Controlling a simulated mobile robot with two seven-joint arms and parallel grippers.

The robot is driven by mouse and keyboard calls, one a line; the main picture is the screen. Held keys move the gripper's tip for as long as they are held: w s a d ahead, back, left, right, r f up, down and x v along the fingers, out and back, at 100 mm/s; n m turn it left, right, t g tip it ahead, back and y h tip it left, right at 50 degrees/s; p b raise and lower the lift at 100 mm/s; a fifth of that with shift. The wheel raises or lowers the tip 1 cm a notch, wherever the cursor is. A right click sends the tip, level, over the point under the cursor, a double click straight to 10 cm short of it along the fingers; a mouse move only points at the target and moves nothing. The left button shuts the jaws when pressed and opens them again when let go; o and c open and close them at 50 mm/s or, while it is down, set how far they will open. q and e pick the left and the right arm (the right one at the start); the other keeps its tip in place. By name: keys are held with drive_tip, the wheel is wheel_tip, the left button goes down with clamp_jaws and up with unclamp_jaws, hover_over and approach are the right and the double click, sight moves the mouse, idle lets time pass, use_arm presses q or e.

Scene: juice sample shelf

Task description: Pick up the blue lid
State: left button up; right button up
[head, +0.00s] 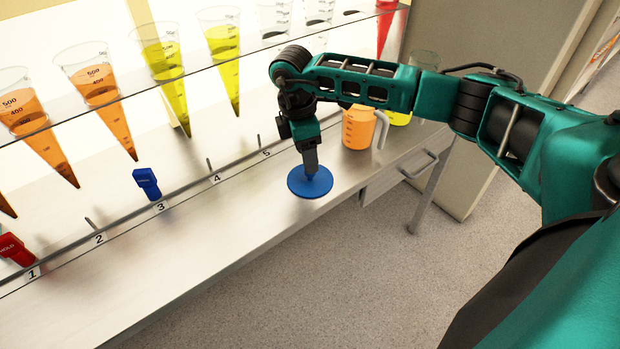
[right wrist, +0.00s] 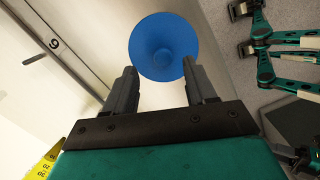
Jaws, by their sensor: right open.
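The blue lid (head: 300,188) is a round disc lying on the metal counter near its front edge, right of the mark 5. In the right wrist view the lid (right wrist: 163,30) shows a raised centre, just beyond and between my fingertips. My right gripper (head: 311,171) points down over the middle of the lid and hides part of it. In the right wrist view its two fingers (right wrist: 161,75) stand apart with nothing held between them. Whether they touch the lid I cannot tell. My left gripper is not in view.
An orange measuring jug (head: 357,130) stands close behind the lid to the right. A blue valve (head: 147,184) sits near mark 3 and a red one (head: 14,250) near mark 1. Orange and yellow cones hang above the counter. The counter left of the lid is clear.

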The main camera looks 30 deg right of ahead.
drive_tip(key=f, duration=0.4)
drive_tip(key=shift+s+d, duration=0.15)
drive_tip(key=shift+s, duration=0.1)
drive_tip(key=shift+r, duration=0.1)
clamp_jaws()
